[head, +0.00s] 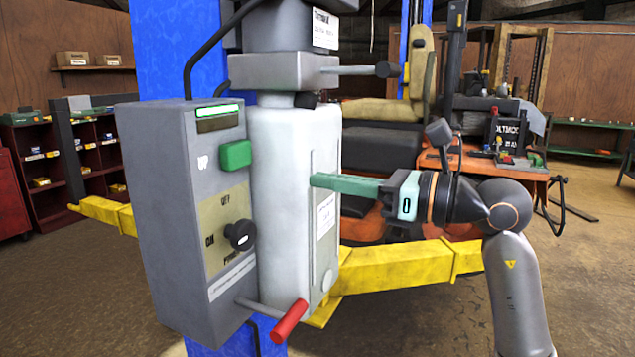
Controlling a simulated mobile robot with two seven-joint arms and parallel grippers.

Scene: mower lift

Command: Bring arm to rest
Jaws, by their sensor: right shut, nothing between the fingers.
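My right gripper (335,182) comes in from the right, with its teal fingers shut and empty. Its fingertips are in front of or against the side of the white cylinder-shaped housing (290,190); I cannot tell whether they touch. The grey control box (185,210) is to the left of that housing. It has a green button (235,155), a black knob (240,235) and a lit green strip (217,112). A red-handled lever (289,321) sticks out low. My left gripper is not in view.
The blue lift post (165,50) stands behind the box. Yellow lift arms (400,268) run low behind my right arm. An orange mower with a beige seat (400,105) stands behind. Red shelves (95,150) are at the left. Open floor lies at the lower right.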

